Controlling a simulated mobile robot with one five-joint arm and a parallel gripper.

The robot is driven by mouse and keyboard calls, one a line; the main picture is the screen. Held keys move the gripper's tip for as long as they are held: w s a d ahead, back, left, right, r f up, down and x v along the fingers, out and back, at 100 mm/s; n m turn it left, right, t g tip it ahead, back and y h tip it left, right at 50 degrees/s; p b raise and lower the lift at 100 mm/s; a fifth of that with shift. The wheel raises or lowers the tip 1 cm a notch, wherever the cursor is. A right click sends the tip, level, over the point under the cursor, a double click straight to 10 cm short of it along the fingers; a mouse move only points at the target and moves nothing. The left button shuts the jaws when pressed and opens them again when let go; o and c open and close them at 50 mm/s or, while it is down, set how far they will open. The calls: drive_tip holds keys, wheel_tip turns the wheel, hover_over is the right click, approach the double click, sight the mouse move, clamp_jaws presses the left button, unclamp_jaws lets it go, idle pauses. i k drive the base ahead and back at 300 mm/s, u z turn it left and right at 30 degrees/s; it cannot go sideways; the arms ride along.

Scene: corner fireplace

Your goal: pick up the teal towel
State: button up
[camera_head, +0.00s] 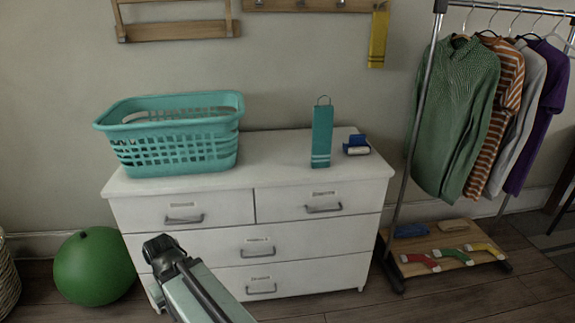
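The teal towel (322,137) stands upright on top of the white dresser (270,178), right of its middle. It is a narrow strip with a wire-like loop at its top and pale stripes near its bottom. My gripper (160,247) is at the lower left in front of the dresser drawers, well below and left of the towel and apart from it. The fingertips are dark and small, so I cannot tell whether they are open or shut.
A teal laundry basket (180,152) stands on the dresser's left. A blue lint roller-like item (356,146) lies right of the towel. A yellow towel (378,38) hangs from the wall rack. A clothes rack (405,170) stands right; a green ball (92,268) is on the floor left.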

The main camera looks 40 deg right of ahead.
sight(322, 128)
drive_tip(key=z, duration=2.55)
drive_tip(key=k, duration=0.65)
drive_tip(key=u, duration=0.75)
drive_tip(key=i, duration=1.05)
drive_tip(key=u, duration=2.35)
